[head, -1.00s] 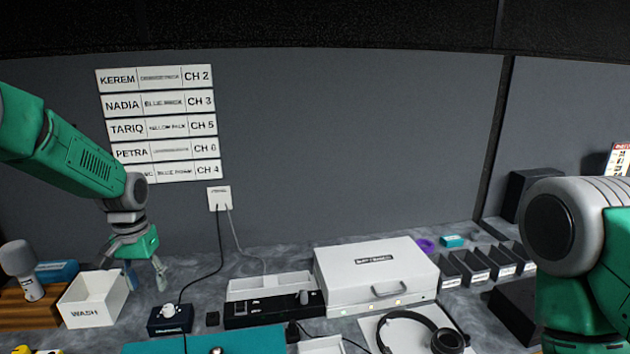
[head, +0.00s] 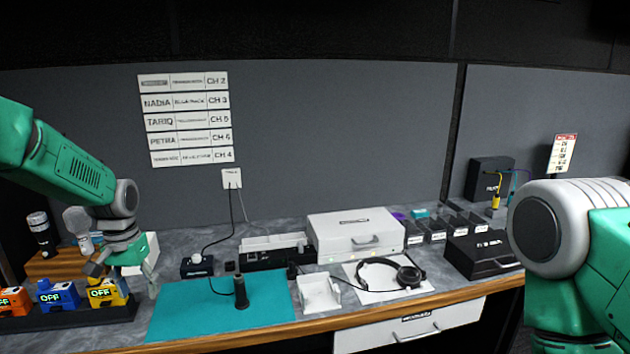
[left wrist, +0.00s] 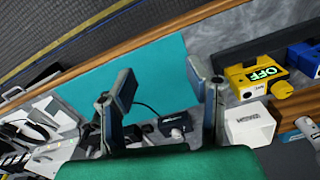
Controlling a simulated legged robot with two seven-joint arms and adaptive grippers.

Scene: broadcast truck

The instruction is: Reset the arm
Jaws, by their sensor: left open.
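My left gripper (head: 122,282) hangs from the green arm at the left of the head view, above the bench near the coloured packs. In the left wrist view its two fingers (left wrist: 160,95) stand well apart with nothing between them, over the teal mat (left wrist: 142,75). My right arm shows at the right edge of the head view, but its gripper is out of the picture.
Orange, blue and yellow packs (head: 108,293) marked OFF stand in a dark rack below the left gripper. The teal mat (head: 190,312) carries a dark upright object (head: 240,292). A white case (head: 350,240), headphones (head: 408,275) and a black case (head: 482,262) stand further right.

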